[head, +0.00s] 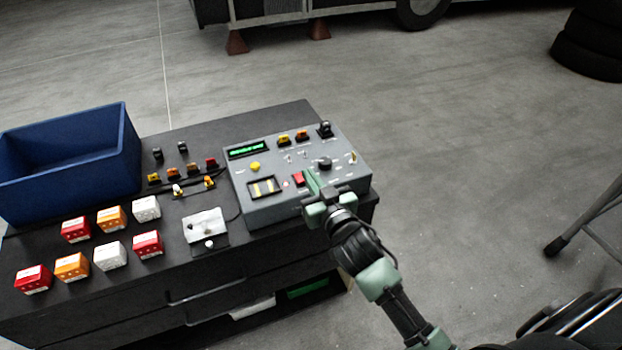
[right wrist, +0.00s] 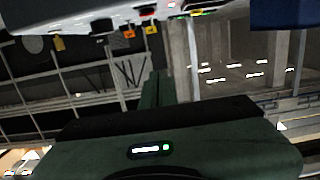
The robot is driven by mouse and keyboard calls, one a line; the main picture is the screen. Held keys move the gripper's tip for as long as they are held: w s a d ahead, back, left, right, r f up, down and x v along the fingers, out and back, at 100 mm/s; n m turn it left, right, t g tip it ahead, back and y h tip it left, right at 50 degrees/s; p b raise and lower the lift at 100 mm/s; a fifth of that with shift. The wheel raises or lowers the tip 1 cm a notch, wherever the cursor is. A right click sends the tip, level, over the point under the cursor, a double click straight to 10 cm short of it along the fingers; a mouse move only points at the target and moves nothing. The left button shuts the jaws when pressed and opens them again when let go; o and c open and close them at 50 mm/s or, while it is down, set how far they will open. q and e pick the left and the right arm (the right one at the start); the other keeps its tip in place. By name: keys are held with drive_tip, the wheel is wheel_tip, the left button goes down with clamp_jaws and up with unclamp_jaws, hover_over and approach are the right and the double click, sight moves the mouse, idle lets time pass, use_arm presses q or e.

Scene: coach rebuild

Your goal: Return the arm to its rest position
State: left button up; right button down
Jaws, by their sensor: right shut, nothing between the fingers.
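My right arm reaches in from the lower right in the head view. Its gripper (head: 312,186) is shut and empty, at the front edge of the grey control box (head: 270,212), close to a red switch (head: 298,179). I cannot tell whether it touches the box. In the right wrist view my green gripper body (right wrist: 215,148) fills the bottom, and the fingers (right wrist: 157,90) are together with nothing between them. The underside of a pale thing, perhaps the box, shows along the top there. My left gripper is not in view.
A black cabinet (head: 275,122) carries the box, a blue bin (head: 133,150), several red, orange and white blocks (head: 146,208), small switches and a white-plated device (head: 205,224). A metal stand leg (head: 575,232) and tires (head: 590,48) are at the right. The floor between is clear.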

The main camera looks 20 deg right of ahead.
drive_tip(key=shift+f, duration=0.1)
idle(0.4)
drive_tip(key=s+f+g+b, duration=0.1)
drive_tip(key=s+f+g, duration=0.3)
drive_tip(key=f, duration=0.8)
drive_tip(key=s+d+f+n+g, duration=0.1)
drive_tip(key=s+f, duration=0.4)
drive_tip(key=f, duration=0.7)
drive_tip(key=s+f+g+b, duration=0.1)
drive_tip(key=s+f+g, duration=0.3)
drive_tip(key=f, duration=0.9)
drive_tip(key=s+f+g, duration=0.2)
drive_tip(key=s+f, duration=0.5)
drive_tip(key=s, duration=0.5)
drive_tip(key=s+d+f+g+b, duration=0.1)
drive_tip(key=s+f+g, duration=0.1)
drive_tip(key=s+f, duration=0.5)
drive_tip(key=s+d+f+n+g+b, duration=0.1)
drive_tip(key=s+f, duration=0.6)
drive_tip(key=s, duration=1.1)
drive_tip(key=shift+d+g+h, duration=0.15)
drive_tip(key=shift+g+h, duration=0.15)
drive_tip(key=shift+g, duration=0.6)
drive_tip(key=shift+f, duration=0.1)
